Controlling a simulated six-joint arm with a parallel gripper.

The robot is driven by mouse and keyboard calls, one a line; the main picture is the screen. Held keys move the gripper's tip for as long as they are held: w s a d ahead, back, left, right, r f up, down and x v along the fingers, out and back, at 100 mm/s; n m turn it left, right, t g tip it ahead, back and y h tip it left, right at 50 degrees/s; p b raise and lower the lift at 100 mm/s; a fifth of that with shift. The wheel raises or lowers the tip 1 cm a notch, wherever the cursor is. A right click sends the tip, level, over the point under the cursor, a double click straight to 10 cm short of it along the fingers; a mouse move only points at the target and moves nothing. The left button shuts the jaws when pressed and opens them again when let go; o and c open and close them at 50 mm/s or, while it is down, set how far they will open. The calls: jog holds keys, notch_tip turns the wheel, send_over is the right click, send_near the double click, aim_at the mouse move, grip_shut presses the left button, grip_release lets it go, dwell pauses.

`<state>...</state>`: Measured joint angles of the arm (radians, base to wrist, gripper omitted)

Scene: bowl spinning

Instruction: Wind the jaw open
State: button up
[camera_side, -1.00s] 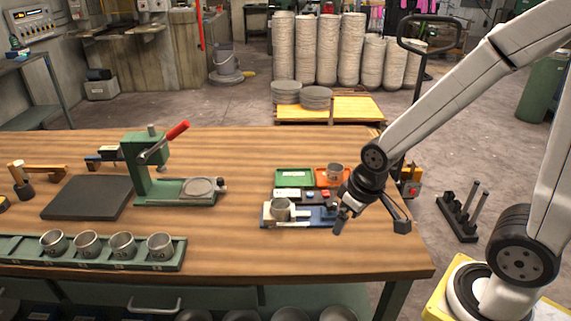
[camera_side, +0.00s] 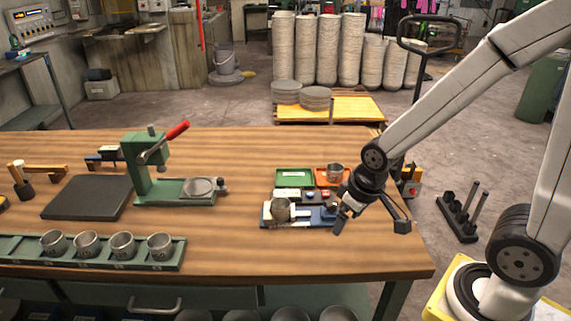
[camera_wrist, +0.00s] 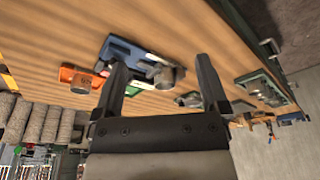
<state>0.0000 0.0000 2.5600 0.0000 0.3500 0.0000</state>
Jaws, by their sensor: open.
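A small blue vise-like fixture (camera_side: 318,212) lies on the workbench near its right end, with a metal cup (camera_side: 281,210) standing at its left part. In the wrist view the blue fixture (camera_wrist: 122,55) and the cup (camera_wrist: 168,76) show beyond my fingers. My gripper (camera_side: 342,214) is at the right end of the fixture and hides part of it. I cannot tell whether it touches. In the wrist view my gripper (camera_wrist: 160,78) has its two dark fingers spread, with nothing held between them. The jaw's gap and its winding handle are too small to make out.
A green press (camera_side: 150,170) with a red handle stands left. A rack (camera_side: 30,255) holds several cups at the front left. The bench middle is clear.

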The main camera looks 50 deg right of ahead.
dwell(0.6)
jog(key=m+g, duration=0.2)
jog(key=m, duration=1.3)
send_near(332, 202)
jog(key=shift+s+a+f, duration=0.1)
jog(key=shift+a+f, duration=0.4)
jog(key=shift+a, duration=0.15)
jog(key=shift+w+d+f+m+g, duration=0.1)
jog(key=shift+w+d+m+g, duration=0.35)
jog(key=shift+m, duration=0.45)
jog(key=shift+s+d+f, duration=0.1)
jog(key=shift+f, duration=0.05)
jog(key=shift+f, duration=3.75)
